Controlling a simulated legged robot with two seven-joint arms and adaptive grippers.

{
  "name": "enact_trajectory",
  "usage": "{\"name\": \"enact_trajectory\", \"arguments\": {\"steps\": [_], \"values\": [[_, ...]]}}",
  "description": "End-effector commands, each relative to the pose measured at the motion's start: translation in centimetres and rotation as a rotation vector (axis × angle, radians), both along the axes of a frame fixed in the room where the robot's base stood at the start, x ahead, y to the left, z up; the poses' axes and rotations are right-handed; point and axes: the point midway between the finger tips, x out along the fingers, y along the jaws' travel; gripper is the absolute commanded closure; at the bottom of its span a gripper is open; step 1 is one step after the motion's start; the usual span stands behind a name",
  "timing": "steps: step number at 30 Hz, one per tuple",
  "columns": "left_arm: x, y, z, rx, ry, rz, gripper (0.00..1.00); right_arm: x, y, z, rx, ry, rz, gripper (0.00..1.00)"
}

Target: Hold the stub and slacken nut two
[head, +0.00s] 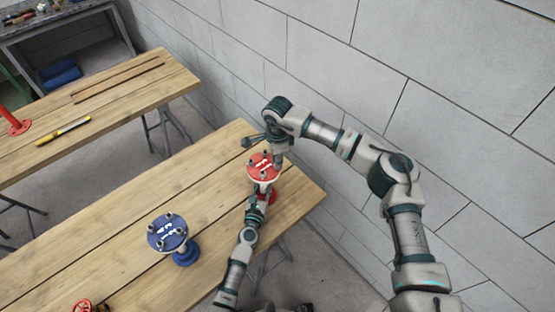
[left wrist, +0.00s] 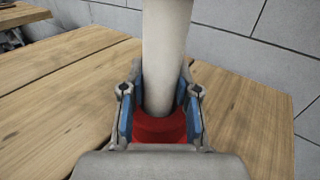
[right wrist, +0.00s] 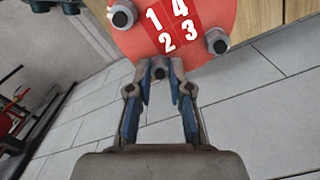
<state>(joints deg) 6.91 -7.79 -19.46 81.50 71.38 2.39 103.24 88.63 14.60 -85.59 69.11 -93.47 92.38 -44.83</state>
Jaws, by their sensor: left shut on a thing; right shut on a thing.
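The red stub stands upright on the table, with its round red flange (head: 262,168) on top; the flange also shows in the right wrist view (right wrist: 205,18) with white numbers 1 to 4. My left gripper (left wrist: 161,80) is shut around the stub's pale pipe (left wrist: 165,50), above its red base (left wrist: 160,127). My right gripper (right wrist: 160,70) is shut on nut two (right wrist: 159,69), the dark nut at the flange rim beside the number 2. Two other nuts (right wrist: 122,14) (right wrist: 217,42) show clear of the fingers. The right arm reaches over the flange from the right in the head view.
A blue flanged stub (head: 167,232) stands nearer on the same table (head: 120,260). A red valve wheel (head: 84,306) is at the bottom edge. A second table (head: 100,110) holds a yellow-handled tool (head: 63,131) and a red pipe piece (head: 18,127). A grey wall (head: 330,60) rises close behind.

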Motion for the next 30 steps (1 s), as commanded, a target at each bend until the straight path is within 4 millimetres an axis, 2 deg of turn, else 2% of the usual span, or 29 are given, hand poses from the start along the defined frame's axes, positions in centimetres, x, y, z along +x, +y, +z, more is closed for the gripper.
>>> {"name": "enact_trajectory", "arguments": {"steps": [2,3,6,17,20,30], "values": [[0.0,0.4,-0.3,-0.002,0.005,0.008,1.0,0.2,-0.4,0.1,-0.006,-0.004,-0.008,1.0],[0.0,0.4,-0.3,-0.002,0.005,0.008,1.0,0.2,-0.4,0.1,-0.006,-0.004,-0.008,0.76],[0.0,0.3,-0.3,-0.001,0.004,0.006,1.0,0.2,-0.3,0.1,-0.004,-0.004,-0.006,0.55],[-0.1,0.0,-0.2,0.0,0.004,-0.001,1.0,0.1,-0.1,0.5,-0.001,-0.002,-0.003,0.55],[-0.1,0.0,-0.2,-0.001,0.004,-0.002,1.0,0.2,0.0,1.9,0.002,-0.004,-0.003,0.55],[-0.1,-0.1,-0.2,-0.001,0.004,-0.003,1.0,0.2,-0.1,9.2,-0.001,-0.003,-0.002,0.55]]}}
